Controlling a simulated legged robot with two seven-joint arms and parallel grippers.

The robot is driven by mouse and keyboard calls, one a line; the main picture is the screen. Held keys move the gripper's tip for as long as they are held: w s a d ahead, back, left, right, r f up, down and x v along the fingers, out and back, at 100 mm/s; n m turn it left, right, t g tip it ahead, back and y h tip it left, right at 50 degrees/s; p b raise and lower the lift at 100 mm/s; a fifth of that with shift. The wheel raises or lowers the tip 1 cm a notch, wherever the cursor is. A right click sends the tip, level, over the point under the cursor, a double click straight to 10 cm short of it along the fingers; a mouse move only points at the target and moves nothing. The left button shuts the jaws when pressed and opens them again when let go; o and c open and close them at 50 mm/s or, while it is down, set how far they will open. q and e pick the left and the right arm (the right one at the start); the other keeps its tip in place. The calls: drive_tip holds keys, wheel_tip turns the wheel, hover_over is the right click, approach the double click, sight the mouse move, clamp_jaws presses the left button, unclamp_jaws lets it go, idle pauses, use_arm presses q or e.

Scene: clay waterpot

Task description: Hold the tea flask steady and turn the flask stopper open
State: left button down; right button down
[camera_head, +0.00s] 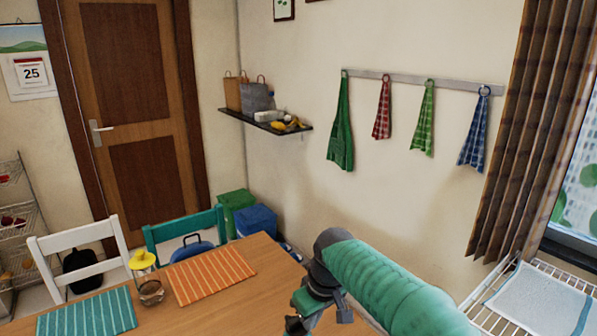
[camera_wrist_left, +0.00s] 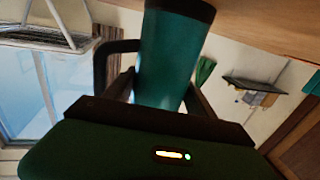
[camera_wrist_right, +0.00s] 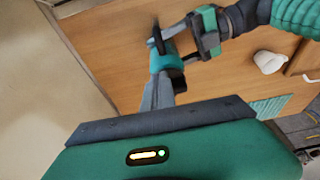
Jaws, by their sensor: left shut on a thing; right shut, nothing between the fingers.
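The tea flask (camera_wrist_left: 172,50) is a teal cylinder between the fingers of my left gripper (camera_wrist_left: 160,92). A dark band (camera_wrist_left: 182,9) crosses its end at the top of the left wrist view, and a dark handle (camera_wrist_left: 104,62) sticks out to its left. In the right wrist view, the flask (camera_wrist_right: 165,60) shows small in front of the left gripper (camera_wrist_right: 203,32), with the closed, empty fingers of my right gripper (camera_wrist_right: 163,84) overlapping it. Contact is unclear. In the head view, my right gripper (camera_head: 318,312) is cut by the bottom edge. The stopper cannot be made out clearly.
A white mug (camera_wrist_right: 269,61) shows in the right wrist view. Chairs line the far edge.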

approach(303, 330)
drive_tip(key=shift+w+d+r, duration=0.25)
drive_tip(key=shift+w+d, duration=0.2)
drive_tip(key=shift+d, duration=0.05)
drive_tip(key=f, duration=0.2)
drive_tip(key=s+a+f, duration=0.1)
drive_tip(key=f, duration=0.1)
drive_tip(key=s+a+f, duration=0.1)
drive_tip(key=f, duration=0.1)
drive_tip(key=shift+s+a, duration=0.1)
drive_tip(key=shift+a, duration=0.1)
idle(0.5)
drive_tip(key=shift+w+a, duration=0.15)
drive_tip(key=shift+w, duration=0.45)
idle(0.7)
